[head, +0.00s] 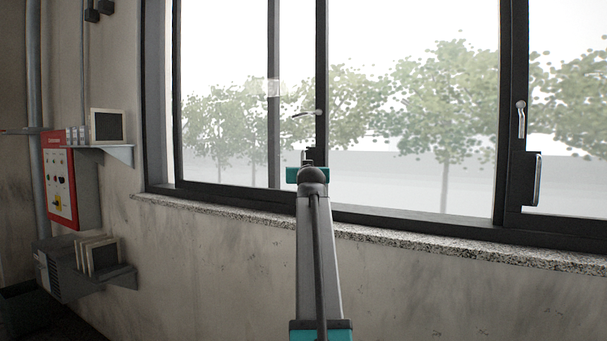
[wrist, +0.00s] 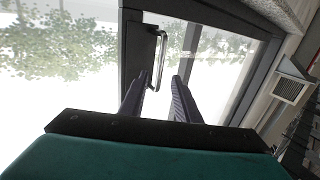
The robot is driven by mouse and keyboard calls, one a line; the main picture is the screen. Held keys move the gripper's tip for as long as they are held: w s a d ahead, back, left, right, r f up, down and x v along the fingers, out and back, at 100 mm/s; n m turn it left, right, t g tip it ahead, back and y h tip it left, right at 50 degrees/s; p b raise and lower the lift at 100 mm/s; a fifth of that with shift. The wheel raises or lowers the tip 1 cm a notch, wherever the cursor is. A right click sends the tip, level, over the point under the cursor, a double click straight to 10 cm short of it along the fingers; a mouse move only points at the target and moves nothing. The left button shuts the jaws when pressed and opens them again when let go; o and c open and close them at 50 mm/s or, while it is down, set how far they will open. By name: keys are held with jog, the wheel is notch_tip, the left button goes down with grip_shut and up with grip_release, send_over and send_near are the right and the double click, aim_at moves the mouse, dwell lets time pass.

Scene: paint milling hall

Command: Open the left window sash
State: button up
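The left window sash (head: 225,120) is a large pane in a dark frame. A slim lever handle (head: 307,114) lies nearly level at its right stile (head: 321,70). My gripper (head: 307,158) is in front of that stile, below the lever; my arm hides the stile's lower part. In the wrist view, which appears upside down, a bright curved pull handle (wrist: 161,55) stands on a dark plate on the stile. My two dark gripper fingers (wrist: 157,82) are spread apart, with the near end of the handle between their tips. Contact cannot be told.
A granite sill (head: 420,243) runs below the window. The right sash has an upright lever (head: 521,118) and a pull handle (head: 538,180). At left are a red control box (head: 60,185) and wall shelves (head: 110,275) with panels. A thin vertical bar (head: 273,130) shows behind the left pane.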

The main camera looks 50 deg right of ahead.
jog(key=shift+v, duration=1.65)
